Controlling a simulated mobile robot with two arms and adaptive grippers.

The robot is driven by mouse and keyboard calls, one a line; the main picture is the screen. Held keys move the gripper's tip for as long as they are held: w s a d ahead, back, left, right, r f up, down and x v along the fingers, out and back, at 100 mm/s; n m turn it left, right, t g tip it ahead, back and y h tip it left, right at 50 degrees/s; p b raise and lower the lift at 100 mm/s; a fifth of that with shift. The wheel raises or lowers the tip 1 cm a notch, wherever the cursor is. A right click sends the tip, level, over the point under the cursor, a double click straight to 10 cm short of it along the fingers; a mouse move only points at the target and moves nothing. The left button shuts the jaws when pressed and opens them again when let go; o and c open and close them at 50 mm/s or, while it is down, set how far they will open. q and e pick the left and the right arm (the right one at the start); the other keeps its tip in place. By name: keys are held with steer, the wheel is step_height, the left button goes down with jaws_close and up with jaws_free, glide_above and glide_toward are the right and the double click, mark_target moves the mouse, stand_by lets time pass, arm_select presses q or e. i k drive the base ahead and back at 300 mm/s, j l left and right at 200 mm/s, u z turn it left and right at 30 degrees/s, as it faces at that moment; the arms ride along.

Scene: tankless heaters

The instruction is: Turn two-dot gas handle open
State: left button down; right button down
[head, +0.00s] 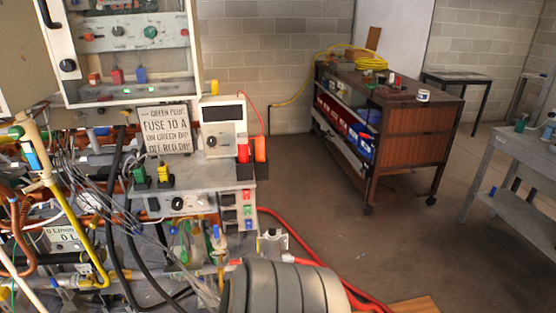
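No handle with two readable dots can be picked out; any dot marks are too small to tell. On the left, a pale yellow pipe (45,165) carries a blue part (31,156) and a green part (17,132) near its top. Small blue and red fittings, including an upright blue one (217,232), sit among pipes below the grey control box. Cables partly hide these fittings. Neither of my grippers shows in the head view.
An open cabinet (125,98) hangs above a sign (164,131) and a meter (223,125). A wheeled wooden cart (425,150) stands behind. Middle floor is clear; a grey table (500,150) stands right.

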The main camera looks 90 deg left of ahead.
mark_target(88, 283)
steer(key=u, duration=4.35)
steer(key=i+j, duration=0.15)
steer(key=j, duration=0.15)
steer(key=i+j+z, duration=0.15)
steer(key=i+j, duration=0.05)
steer(key=j, duration=0.1)
